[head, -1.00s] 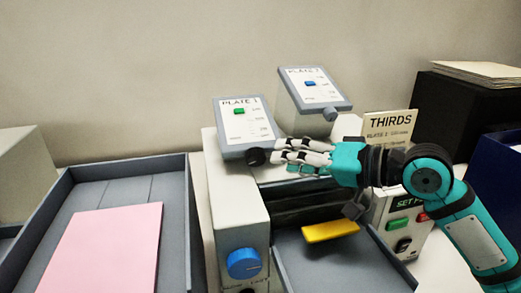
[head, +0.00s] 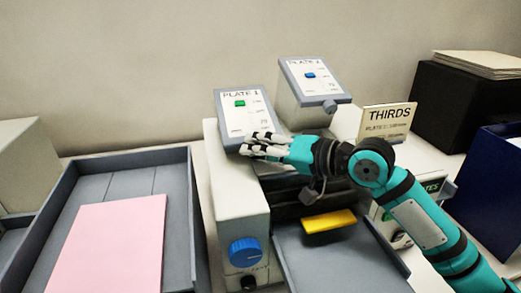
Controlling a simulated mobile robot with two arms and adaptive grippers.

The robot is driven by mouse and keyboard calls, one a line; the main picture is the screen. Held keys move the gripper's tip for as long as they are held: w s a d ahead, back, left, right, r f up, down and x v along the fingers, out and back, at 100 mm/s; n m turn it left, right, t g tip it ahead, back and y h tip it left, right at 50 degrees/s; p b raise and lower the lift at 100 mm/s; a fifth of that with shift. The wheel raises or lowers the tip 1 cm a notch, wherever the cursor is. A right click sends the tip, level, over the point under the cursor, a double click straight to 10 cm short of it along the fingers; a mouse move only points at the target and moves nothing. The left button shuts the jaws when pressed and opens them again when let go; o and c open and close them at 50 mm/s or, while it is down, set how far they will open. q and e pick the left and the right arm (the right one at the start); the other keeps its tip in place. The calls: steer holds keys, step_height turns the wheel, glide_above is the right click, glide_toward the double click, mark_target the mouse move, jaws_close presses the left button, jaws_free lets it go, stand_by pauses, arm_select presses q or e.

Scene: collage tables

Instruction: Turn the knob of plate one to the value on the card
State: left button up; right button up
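The plate one panel (head: 236,119) is a tilted white face with a grey frame, a green marker and a short scale, on the left of the machine top. Its dark knob, at the lower edge, is hidden behind my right gripper (head: 246,143). The fingers lie at that lower edge, close together; whether they grip the knob I cannot tell. The card (head: 388,119), headed THIRDS, stands right of the panels. It has a plate 1 line, but the value is too small to read. My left gripper is out of view.
A second panel (head: 313,82) with a blue marker stands behind right. A blue dial (head: 245,253) is on the machine front. A yellow bar (head: 329,221) lies below my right arm. A grey tray (head: 178,185) with pink paper is at left; a black box (head: 458,108) is at right.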

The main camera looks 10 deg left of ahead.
steer(key=c, duration=0.3)
steer(key=shift+f+b, duration=0.2)
steer(key=shift+b, duration=0.1)
steer(key=shift+r+y, duration=0.1)
steer(key=shift+y, duration=0.5)
steer(key=o, duration=0.9)
steer(key=v, duration=1.2)
steer(key=shift+w+d+r, duration=0.1)
steer(key=shift+w+r, duration=0.05)
steer(key=shift+r, duration=0.05)
